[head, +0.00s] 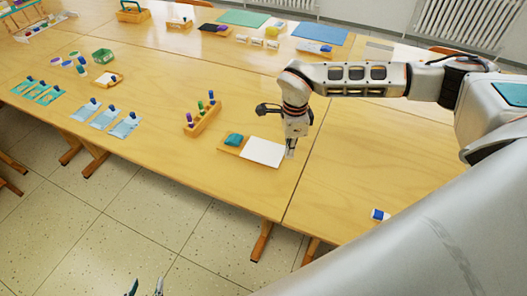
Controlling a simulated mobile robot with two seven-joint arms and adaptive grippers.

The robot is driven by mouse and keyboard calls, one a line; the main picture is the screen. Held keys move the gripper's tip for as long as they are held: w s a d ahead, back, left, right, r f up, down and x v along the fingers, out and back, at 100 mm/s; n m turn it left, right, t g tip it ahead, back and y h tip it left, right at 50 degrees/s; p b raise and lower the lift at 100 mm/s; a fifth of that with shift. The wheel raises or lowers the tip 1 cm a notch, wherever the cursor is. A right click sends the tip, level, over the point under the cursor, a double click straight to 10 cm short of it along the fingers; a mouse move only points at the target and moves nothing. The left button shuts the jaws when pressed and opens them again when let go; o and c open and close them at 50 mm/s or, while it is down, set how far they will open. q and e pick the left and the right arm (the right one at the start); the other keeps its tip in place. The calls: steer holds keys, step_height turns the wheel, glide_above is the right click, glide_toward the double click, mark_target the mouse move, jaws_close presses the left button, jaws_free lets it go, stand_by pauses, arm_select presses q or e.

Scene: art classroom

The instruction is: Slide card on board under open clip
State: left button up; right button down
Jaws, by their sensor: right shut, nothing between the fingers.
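A white card (263,152) lies flat near the front edge of the table. Its left side meets a small wooden board (227,150) with a teal clip (234,140) on it. I cannot tell whether the card's edge is under the clip or only beside it, nor whether the clip is open. My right gripper (290,154) is shut and empty, pointing down at the card's right edge; I cannot tell if it touches the card. My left gripper (146,287) shows only its fingertips at the bottom edge, spread apart, empty, over the floor and far from the board.
A wooden rack (202,118) with several coloured bottles stands left of the board. Blue cards (103,117) with small blue-topped items lie further left. A small blue and white item (380,215) lies at the right front.

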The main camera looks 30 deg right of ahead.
mark_target(279, 156)
steer(key=shift+f+b, duration=0.7)
steer(key=shift+f, duration=1.05)
stand_by(0.8)
steer(key=shift+r+p, duration=0.55)
steer(key=shift+p, duration=0.05)
stand_by(0.4)
steer(key=shift+w+a, duration=1.1)
steer(key=shift+w, duration=0.15)
stand_by(2.2)
steer(key=shift+s+d+p, duration=0.3)
steer(key=shift+s+d, duration=0.2)
steer(key=shift+s, duration=0.1)
steer(key=shift+r, duration=0.15)
